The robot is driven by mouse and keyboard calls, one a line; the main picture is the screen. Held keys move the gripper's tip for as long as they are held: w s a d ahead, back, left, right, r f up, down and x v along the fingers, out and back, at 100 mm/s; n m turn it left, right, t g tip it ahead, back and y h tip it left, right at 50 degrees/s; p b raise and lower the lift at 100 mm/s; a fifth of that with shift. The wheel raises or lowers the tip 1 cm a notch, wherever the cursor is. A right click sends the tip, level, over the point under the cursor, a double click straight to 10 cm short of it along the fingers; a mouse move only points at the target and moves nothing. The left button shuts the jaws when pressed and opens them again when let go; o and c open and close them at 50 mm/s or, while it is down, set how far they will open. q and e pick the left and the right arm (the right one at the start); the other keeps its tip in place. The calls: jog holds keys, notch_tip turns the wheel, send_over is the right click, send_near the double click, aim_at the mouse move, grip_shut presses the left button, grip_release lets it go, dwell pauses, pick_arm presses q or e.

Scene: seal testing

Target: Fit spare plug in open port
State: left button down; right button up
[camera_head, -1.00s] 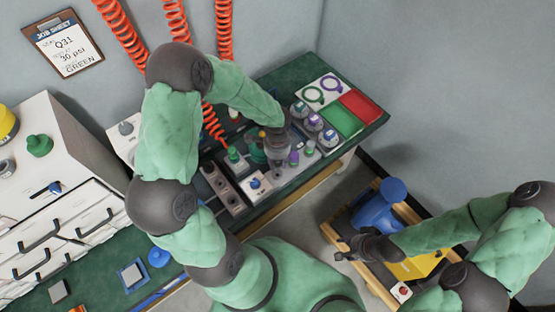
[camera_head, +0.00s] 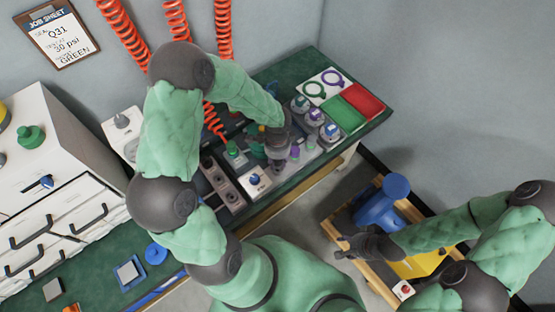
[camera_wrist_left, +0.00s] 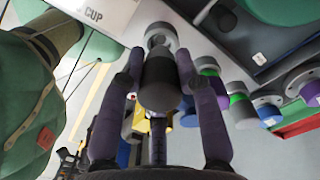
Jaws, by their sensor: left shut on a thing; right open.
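My left gripper (camera_head: 277,160) is over the fixture on the green bench. In the left wrist view its two purple-grey fingers (camera_wrist_left: 160,62) are shut on a dark grey cylindrical plug (camera_wrist_left: 160,85). A light grey round port or collar (camera_wrist_left: 158,36) shows just past the plug's far end; I cannot tell whether the plug touches or enters it. Plugs with green and purple parts (camera_wrist_left: 236,97) stand beside it on the fixture. In the head view the fingers and arm hide the held plug. My right gripper (camera_head: 352,247) is open and empty near the wooden-framed cart.
A card with ring marks (camera_head: 322,87) and green and red pads (camera_head: 342,114) lie at the bench's right end. Round gauge-like parts (camera_head: 314,117) stand in front. Red coiled hoses (camera_head: 175,20) hang behind. A blue container (camera_head: 382,203) sits on the cart (camera_head: 335,232). A white drawer cabinet (camera_head: 60,180) stands left.

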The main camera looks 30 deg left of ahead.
pick_arm(q)
jog(key=shift+f+b, duration=1.25)
jog(key=shift+f, duration=0.25)
dwell(0.7)
jog(key=c, duration=0.8)
grip_release()
jog(key=shift+r, duration=0.1)
notch_tip(320, 180, up, 12)
jog(key=shift+f, duration=0.1)
jog(key=s+d+f+n+h+p, duration=0.1)
jog(key=s+d+f+n, duration=0.4)
jog(key=f, duration=0.5)
jog(key=s+d+f+n+h+p, duration=0.2)
jog(key=s+d+f+n, duration=0.4)
jog(key=d+f, duration=0.3)
jog(key=shift+s+d+f+n+t+h, duration=0.15)
jog(key=shift+d+f+n+t+h, duration=0.2)
jog(key=shift+f+n, duration=0.35)
